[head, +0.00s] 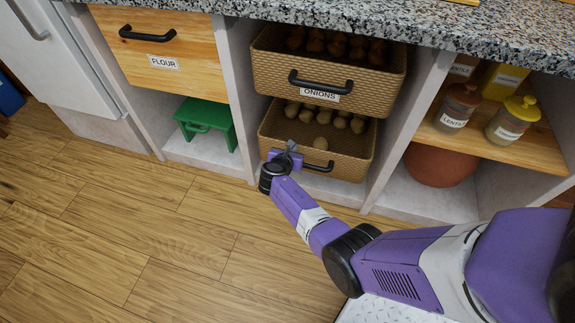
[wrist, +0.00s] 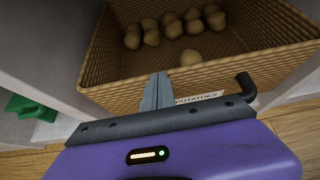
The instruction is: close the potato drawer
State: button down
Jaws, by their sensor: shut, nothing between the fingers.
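The potato drawer (head: 345,160) is a woven basket drawer under the onions drawer, pulled out, with several potatoes (head: 338,119) showing inside. In the wrist view the drawer (wrist: 258,75) fills the upper middle, with potatoes (wrist: 175,25) toward its back and one nearer the front. Its label (wrist: 198,98) reads POTATOES, and the dark handle (wrist: 247,86) is partly hidden by my gripper. My gripper (head: 290,147) is shut and empty at the drawer's front, left of the handle's visible right end (head: 322,169). In the wrist view its fingertips (wrist: 157,78) overlap the front; contact cannot be told.
The onions drawer (head: 330,76) sits directly above, also pulled out. White dividers (head: 238,75) flank the drawers. A green stool (head: 205,124) stands in the left bay. Jars (head: 458,108) and a terracotta pot (head: 440,166) are at right. The wooden floor at left is clear.

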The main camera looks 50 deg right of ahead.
jog(key=d, duration=0.1)
jog(key=w+d, duration=0.1)
jog(key=d, duration=0.1)
jog(key=shift+b, duration=0.4)
jog(key=shift+d+r, duration=0.1)
